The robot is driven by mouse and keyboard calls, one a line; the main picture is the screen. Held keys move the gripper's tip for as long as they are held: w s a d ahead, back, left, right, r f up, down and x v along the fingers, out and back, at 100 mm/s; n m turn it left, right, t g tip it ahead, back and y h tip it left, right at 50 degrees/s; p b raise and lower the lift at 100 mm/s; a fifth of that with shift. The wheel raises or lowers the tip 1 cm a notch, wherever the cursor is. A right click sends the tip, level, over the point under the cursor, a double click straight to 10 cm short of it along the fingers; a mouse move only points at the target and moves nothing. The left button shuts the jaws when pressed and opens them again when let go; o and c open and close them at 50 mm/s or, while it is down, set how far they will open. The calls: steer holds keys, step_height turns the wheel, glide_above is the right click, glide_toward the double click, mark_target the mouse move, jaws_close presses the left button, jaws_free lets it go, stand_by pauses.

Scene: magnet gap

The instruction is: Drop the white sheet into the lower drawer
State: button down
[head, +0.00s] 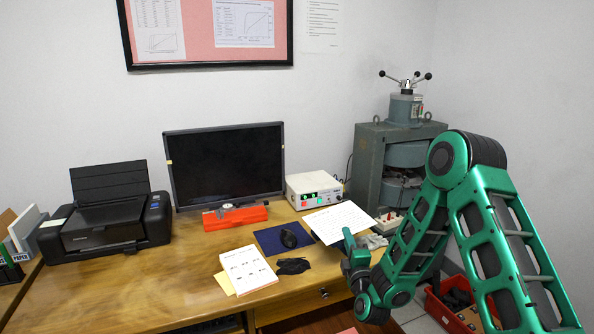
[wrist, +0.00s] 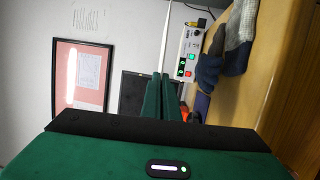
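A white sheet (head: 335,221) with lines of writing is held above the right part of the desk. My gripper (head: 350,243) is closed on its near edge. In the wrist view my fingers (wrist: 164,98) are together, and the sheet (wrist: 166,40) rises from them, seen nearly edge-on. The upper drawer front (head: 300,301) with a dark knob is below the desk's front edge and looks shut. Below it a reddish-brown strip (head: 312,323) shows at the picture's bottom; I cannot tell whether this is the lower drawer's inside.
The desk (head: 180,285) holds a printer (head: 108,222), a monitor, a red case (head: 235,216), a white instrument (head: 313,190), a mouse on a blue pad, a dark glove (head: 292,266) and papers. A green magnet (head: 378,160) stands behind my arm. A red crate (head: 436,306) sits on the floor at right.

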steer(key=w+d+r+h, duration=0.1)
steer(key=d+r, duration=0.2)
steer(key=d, duration=0.3)
steer(key=w+d+r+m, duration=0.1)
steer(key=w+d+r, duration=0.1)
steer(key=d, duration=0.5)
steer(key=shift+d+r+h, duration=0.15)
steer(key=shift+r+h, duration=0.25)
steer(key=shift+r, duration=0.5)
